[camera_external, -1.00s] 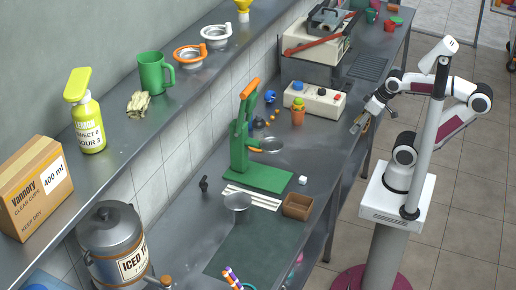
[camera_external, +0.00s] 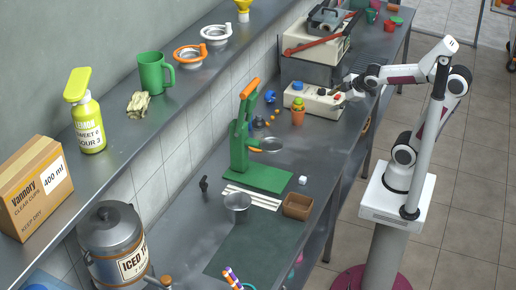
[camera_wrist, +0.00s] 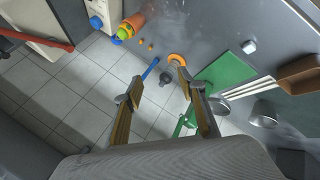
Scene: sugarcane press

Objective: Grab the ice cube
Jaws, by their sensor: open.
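A small white ice cube (camera_external: 302,180) lies on the grey counter, between the green press base (camera_external: 260,178) and the brown box (camera_external: 298,206). It also shows in the wrist view as a pale cube (camera_wrist: 249,47) at the upper right, beyond the green plate. My gripper (camera_external: 340,90) is above the counter near the white control box, well behind the ice cube in the external view. In the wrist view my gripper's two fingers (camera_wrist: 156,88) are spread apart with nothing between them.
The green press with its orange handle (camera_external: 250,88) rises from the counter. An orange cup (camera_external: 298,116) stands near the white control box (camera_external: 314,101). A metal cup (camera_external: 237,208) and white sticks (camera_external: 252,197) are near the brown box.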

